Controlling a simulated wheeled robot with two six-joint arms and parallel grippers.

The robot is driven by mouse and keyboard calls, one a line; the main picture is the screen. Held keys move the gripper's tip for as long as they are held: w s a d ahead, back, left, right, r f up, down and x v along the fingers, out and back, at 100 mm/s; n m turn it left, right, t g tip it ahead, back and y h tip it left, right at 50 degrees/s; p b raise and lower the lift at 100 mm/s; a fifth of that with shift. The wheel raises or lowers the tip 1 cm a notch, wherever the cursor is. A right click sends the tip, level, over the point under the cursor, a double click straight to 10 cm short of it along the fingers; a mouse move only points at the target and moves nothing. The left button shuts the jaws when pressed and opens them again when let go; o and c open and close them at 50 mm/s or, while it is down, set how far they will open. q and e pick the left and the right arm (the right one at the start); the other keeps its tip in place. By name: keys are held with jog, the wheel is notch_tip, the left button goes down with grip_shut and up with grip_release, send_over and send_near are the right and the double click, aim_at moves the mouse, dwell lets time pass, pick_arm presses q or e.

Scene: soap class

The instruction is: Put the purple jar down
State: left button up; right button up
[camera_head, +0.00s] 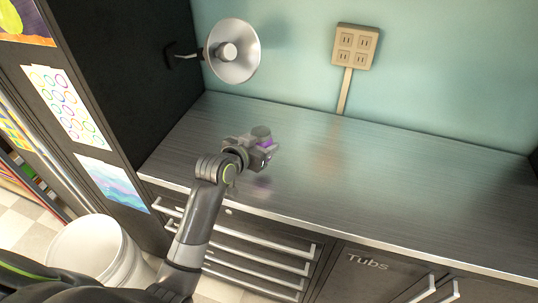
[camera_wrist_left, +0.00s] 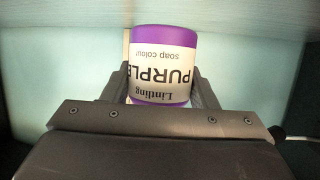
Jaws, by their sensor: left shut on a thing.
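A faint purple reflection shows on the counter below the jar. I cannot tell exactly how far the jar is above the surface. My right gripper is not in view.
A round metal lamp (camera_head: 232,50) is fixed to the dark side cabinet (camera_head: 120,60) at the back left. A socket box (camera_head: 355,47) is on the wall. The counter to the right is clear. Drawers (camera_head: 250,250) are below, and a white bin (camera_head: 95,255) stands at lower left.

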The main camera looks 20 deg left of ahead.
pick_arm(q)
jog(key=shift+f, duration=0.8)
notch_tip(320, 180, down, 3)
jog(key=shift+f, duration=0.35)
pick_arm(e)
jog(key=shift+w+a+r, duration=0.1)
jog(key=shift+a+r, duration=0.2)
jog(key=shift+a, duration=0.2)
pick_arm(q)
jog(key=shift+f, duration=0.15)
jog(key=o, duration=1.1)
jog(key=shift+c, duration=0.2)
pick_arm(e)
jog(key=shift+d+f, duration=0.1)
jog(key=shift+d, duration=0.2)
